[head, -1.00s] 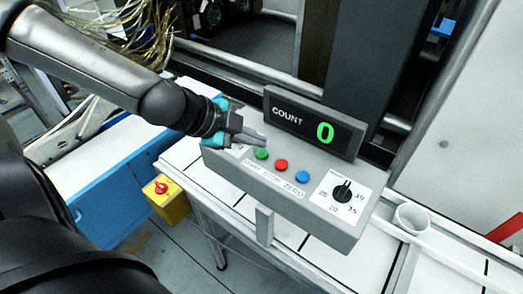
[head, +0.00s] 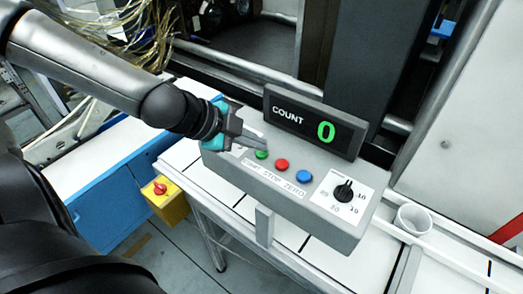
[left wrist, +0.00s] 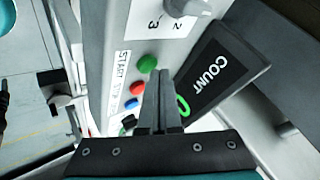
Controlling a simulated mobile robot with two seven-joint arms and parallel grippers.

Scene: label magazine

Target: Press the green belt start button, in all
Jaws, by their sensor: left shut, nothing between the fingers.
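The green start button (head: 262,154) is on the sloped top of a grey control box (head: 318,226), left of the red and blue buttons. It also shows in the left wrist view (left wrist: 147,62). My left gripper (head: 266,148) is shut and empty, its fingertips right at the green button's upper edge in the head view. In the left wrist view the fingertips (left wrist: 160,76) reach just beside the button and leave most of it visible. I cannot tell whether they touch it. My right gripper is not in view.
The red stop button (head: 282,164), blue zero button (head: 304,177) and black dial (head: 343,190) share the box. The count display (head: 315,124) behind reads 0. A white cup (head: 412,219) stands at right. A yellow box with a red knob (head: 160,188) is at left.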

